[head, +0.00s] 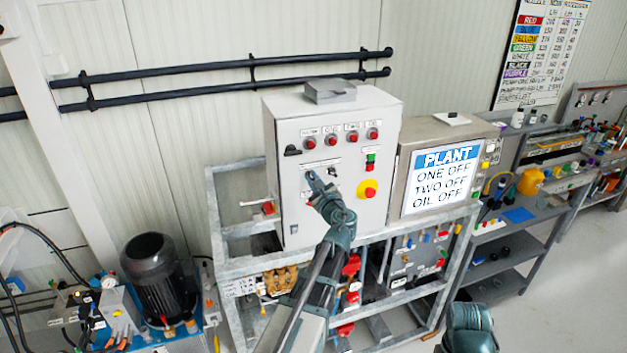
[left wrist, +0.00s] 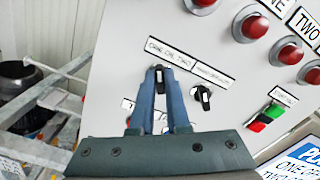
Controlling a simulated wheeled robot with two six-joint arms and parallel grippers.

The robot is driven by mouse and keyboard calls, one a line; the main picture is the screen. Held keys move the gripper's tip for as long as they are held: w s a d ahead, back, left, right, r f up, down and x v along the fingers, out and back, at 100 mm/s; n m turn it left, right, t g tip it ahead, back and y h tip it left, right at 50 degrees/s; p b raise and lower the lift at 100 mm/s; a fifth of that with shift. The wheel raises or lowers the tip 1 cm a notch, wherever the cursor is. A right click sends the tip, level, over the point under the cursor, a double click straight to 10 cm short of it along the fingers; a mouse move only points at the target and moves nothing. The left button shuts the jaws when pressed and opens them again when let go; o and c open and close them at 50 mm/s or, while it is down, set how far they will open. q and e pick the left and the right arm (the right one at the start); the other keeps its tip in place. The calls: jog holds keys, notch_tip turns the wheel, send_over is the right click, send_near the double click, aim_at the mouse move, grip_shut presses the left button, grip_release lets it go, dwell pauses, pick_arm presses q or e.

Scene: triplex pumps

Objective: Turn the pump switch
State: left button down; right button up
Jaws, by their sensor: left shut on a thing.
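The grey control cabinet (head: 285,215) stands on a metal frame, with switches and lamps on its front. My left gripper (head: 313,178) reaches its front from below. In the left wrist view my left gripper (left wrist: 160,76) is shut on the black pump switch knob (left wrist: 159,74), which sits under a label that seems to read "ONE OIL TWO". The knob's handle looks about upright, but the fingers cover much of it. A second black switch (left wrist: 203,97) is just to the right, clear of the fingers.
Red lamps (left wrist: 254,26) line the cabinet's upper front. A green and red button block (left wrist: 266,117) and a yellow-red stop button (head: 368,188) are to the right. The "PLANT" screen (head: 440,181) reads one, two and oil off. A dark motor (head: 155,275) stands left.

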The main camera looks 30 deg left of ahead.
pick_arm(q)
jog(key=shift+n, duration=1.2)
jog(key=c, duration=0.9)
grip_release()
jog(key=shift+s, duration=0.1)
jog(key=v, duration=1.3)
jog(key=shift+d, duration=0.3)
jog(key=shift+s, duration=0.15)
